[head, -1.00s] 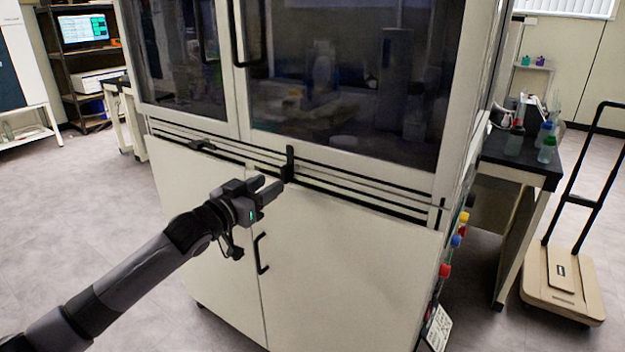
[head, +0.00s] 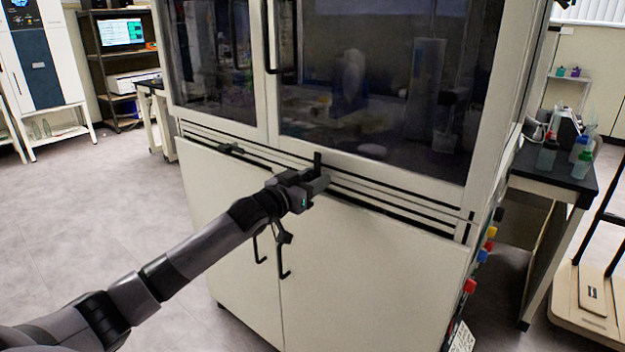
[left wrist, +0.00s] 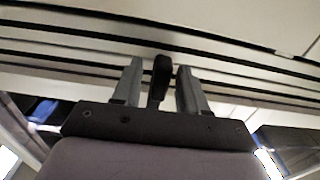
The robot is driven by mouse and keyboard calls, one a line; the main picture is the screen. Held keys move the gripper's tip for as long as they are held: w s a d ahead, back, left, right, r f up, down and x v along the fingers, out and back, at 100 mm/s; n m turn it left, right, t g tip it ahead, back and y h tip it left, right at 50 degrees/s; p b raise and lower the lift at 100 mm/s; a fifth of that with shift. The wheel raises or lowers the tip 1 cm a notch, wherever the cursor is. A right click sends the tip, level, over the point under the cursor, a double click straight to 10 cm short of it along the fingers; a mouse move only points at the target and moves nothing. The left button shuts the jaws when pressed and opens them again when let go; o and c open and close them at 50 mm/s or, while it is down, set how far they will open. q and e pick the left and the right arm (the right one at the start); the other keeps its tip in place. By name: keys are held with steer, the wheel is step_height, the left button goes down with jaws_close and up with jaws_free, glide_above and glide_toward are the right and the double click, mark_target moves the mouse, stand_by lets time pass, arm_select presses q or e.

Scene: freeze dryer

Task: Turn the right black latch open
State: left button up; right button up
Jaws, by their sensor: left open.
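The right black latch (head: 317,160) stands upright on the slotted strip below the cabinet's glass doors. In the left wrist view the latch (left wrist: 160,72) lies between the two fingers, with a small gap to each. My left gripper (head: 321,182) is open at the latch, and its fingers hide the latch's lower part in the head view. The fingers also show in the left wrist view (left wrist: 157,85). The left black latch (head: 230,149) lies flat along the strip, further left. My right gripper does not show.
The large white cabinet (head: 370,270) has dark glass doors above and black handles (head: 284,262) on its lower doors. A black-topped table (head: 560,175) with bottles stands at right, beside a cart (head: 590,300). Open floor (head: 110,215) lies at left.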

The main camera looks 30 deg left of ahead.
arm_select(q)
jaws_close()
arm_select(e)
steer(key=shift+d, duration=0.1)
